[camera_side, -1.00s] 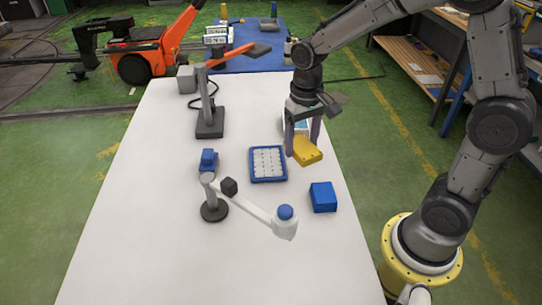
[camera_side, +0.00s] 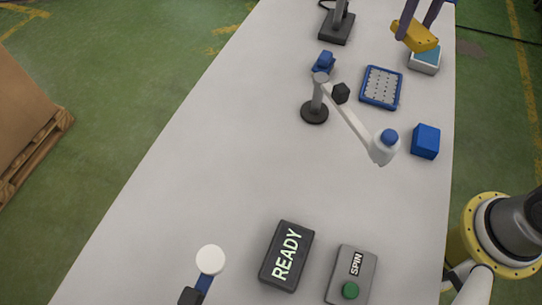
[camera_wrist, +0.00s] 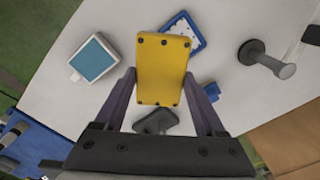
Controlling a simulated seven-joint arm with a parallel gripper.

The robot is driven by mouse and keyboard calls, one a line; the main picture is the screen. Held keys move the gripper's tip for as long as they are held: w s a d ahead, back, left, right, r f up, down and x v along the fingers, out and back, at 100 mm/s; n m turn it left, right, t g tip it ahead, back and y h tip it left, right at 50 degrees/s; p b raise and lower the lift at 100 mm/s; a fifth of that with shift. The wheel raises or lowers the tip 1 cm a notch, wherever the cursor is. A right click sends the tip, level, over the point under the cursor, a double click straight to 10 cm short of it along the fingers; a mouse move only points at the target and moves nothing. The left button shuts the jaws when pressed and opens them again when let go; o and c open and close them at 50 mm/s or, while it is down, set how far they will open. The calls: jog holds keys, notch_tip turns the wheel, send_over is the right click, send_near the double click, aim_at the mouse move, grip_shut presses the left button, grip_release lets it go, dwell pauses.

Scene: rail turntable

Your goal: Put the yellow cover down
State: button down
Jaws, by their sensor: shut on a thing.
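My gripper (camera_side: 420,20) is shut on the yellow cover (camera_side: 415,37), a flat plate with small dark dots near its edges. The cover is tilted and held above the table at the upper right of the side view. In the wrist view, the cover (camera_wrist: 162,68) sits between the two fingers of my gripper (camera_wrist: 160,80). A pale box with a light blue top (camera_side: 425,62) stands just below the cover in the side view. In the wrist view this box (camera_wrist: 93,60) lies left of the cover, apart from it in the picture.
A blue-rimmed tray with a dotted white pad (camera_side: 381,87) and a blue block (camera_side: 425,141) are nearby. A white swing arm (camera_side: 352,125) stands on a dark round base. A READY box (camera_side: 286,256) and a SPIN box (camera_side: 351,275) are in front.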

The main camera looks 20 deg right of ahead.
jog(key=r, duration=0.7)
jog(key=shift+a+r, duration=0.1)
jog(key=shift+a, duration=0.3)
jog(key=s+a+n, duration=0.2)
jog(key=a+n, duration=0.2)
jog(key=a, duration=1.1)
jog(key=n, duration=0.5)
send_over(299, 157)
notch_tip(299, 157, down, 17)
jog(key=shift+r, duration=0.1)
jog(key=shift+f, duration=2.2)
jog(key=shift+f, duration=0.15)
grip_release()
